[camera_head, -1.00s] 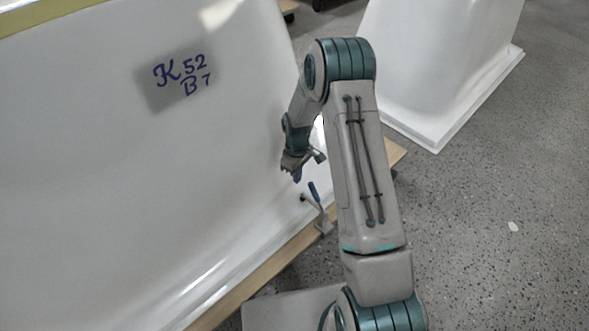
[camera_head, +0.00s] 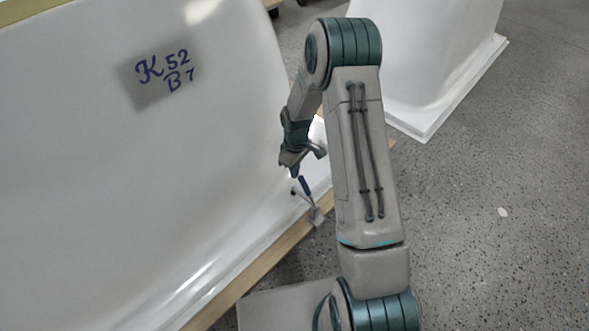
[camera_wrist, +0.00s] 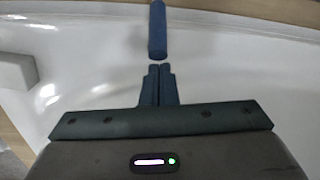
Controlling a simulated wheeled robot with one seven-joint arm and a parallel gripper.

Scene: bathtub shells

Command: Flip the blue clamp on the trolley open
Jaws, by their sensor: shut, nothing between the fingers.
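The blue clamp handle (camera_head: 305,186) stands up at a tilt from its metal clamp body (camera_head: 314,214), which is fixed on the wooden edge of the trolley (camera_head: 268,258). My gripper (camera_head: 295,174) is just above and beside the top of the handle in the head view, with its fingers pointing down. In the wrist view the blue handle (camera_wrist: 157,32) lies straight ahead of my gripper's two fingertips (camera_wrist: 160,67), which are together with nothing between them. A narrow gap seems to show between the fingertips and the handle end. The clamp's base is not clear in the wrist view.
A large white bathtub shell (camera_head: 120,190) marked "K 52 B 7" rests on the trolley close to the left of my gripper. Another white shell (camera_head: 440,60) stands at the back right. The speckled floor (camera_head: 490,240) on the right is clear.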

